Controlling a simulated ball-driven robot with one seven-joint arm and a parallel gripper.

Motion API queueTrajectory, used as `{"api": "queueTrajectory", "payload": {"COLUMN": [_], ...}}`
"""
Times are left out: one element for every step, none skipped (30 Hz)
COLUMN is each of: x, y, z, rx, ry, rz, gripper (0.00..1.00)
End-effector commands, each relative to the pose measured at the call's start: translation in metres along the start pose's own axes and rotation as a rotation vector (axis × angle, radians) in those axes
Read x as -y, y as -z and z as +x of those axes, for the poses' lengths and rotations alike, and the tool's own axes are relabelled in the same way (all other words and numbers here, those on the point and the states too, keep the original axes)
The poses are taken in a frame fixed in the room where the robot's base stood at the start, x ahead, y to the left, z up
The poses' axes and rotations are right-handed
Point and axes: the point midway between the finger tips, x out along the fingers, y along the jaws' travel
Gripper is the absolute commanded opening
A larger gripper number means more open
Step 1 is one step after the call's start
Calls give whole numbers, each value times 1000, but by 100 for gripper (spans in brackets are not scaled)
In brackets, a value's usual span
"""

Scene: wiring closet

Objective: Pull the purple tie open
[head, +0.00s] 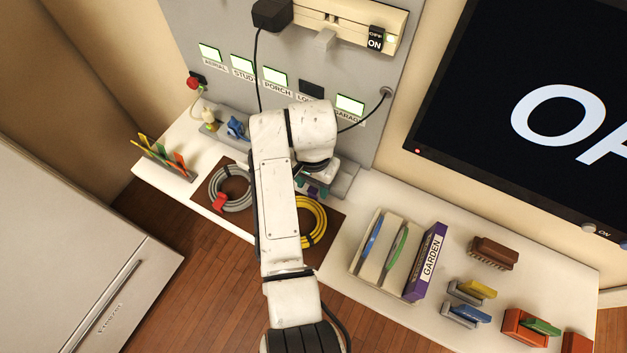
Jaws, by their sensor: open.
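A small purple piece (313,191), which may be the purple tie, shows beside a teal piece just right of my forearm. It lies by the grey ledge at the foot of the panel, and my arm hides part of this area. My gripper (318,176) is at the end of the white arm, low over that spot. It is open; its fingertips are mostly hidden, and I cannot tell whether they touch the purple piece.
A grey cable coil with a red tie (231,189) and a yellow coil (316,226) lie on a brown mat (334,219). A cream tray (369,270) and a purple GARDEN box (427,262) stand right.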

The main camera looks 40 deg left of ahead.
Motion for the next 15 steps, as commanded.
{"api": "queueTrajectory", "payload": {"x": [0,0,0,0,0,0,0,0,0,0,0,0,0,0,0], "y": [0,0,0,0,0,0,0,0,0,0,0,0,0,0,0], "z": [2,3,4,4,4,4,4,4,4,4,4,4,4,4,4], "rx": [1,1,0,0,0,0,0,0,0,0,0,0,0,0,0], "ry": [0,0,0,0,0,0,0,0,0,0,0,0,0,0,0], "rz": [0,1,1,1,1,1,1,1,1,0,0,0,0,0,0], "gripper": [51,51,51,51,51,51,51,51,51,50,47,43,41,38,34]}}
